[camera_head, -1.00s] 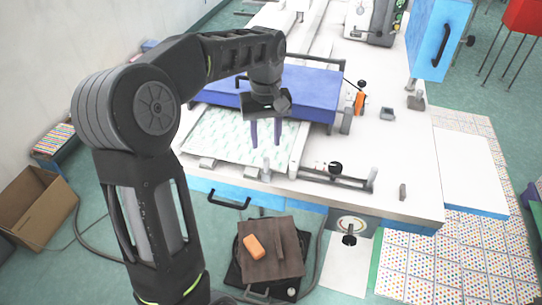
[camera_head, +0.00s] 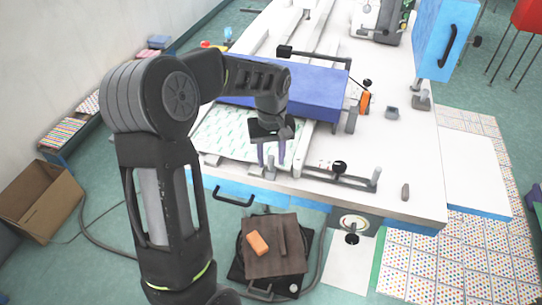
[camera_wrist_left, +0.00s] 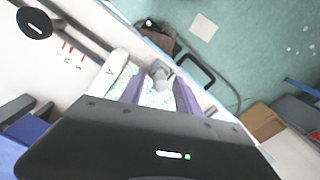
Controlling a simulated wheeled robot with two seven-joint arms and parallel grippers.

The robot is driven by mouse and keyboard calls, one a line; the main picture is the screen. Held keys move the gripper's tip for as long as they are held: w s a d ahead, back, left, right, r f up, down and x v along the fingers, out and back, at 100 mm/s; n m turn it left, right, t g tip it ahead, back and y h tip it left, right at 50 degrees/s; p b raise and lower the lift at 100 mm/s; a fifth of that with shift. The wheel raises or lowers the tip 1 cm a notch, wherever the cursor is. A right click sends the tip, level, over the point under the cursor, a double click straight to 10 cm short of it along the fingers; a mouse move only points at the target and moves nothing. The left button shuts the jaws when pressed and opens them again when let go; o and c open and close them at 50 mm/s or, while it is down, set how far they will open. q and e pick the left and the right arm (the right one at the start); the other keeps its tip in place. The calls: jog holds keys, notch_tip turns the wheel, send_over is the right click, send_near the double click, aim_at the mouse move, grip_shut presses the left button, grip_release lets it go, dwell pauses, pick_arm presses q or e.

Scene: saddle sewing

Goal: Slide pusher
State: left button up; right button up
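A blue block (camera_head: 318,92) spans the white machine table behind my left gripper; I cannot tell whether it is the pusher. A small grey upright knob (camera_head: 270,169) stands at the front edge of the table, by a green-patterned white sheet (camera_head: 225,130). My left gripper (camera_head: 271,154), with purple fingers, points down over the front of the sheet, near the knob. In the left wrist view the fingers (camera_wrist_left: 159,88) are apart, and the grey knob (camera_wrist_left: 161,74) shows between or just beyond their tips. Contact cannot be told. My right gripper is not in view.
A black rod with a knob (camera_head: 340,168) lies along the table front, right of my gripper. A black handle (camera_head: 232,197) juts from the front edge. A dark stand with an orange block (camera_head: 257,243) is below. A cardboard box (camera_head: 48,205) is at the left.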

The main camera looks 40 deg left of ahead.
pick_arm(q)
grip_shut()
dwell(1.2)
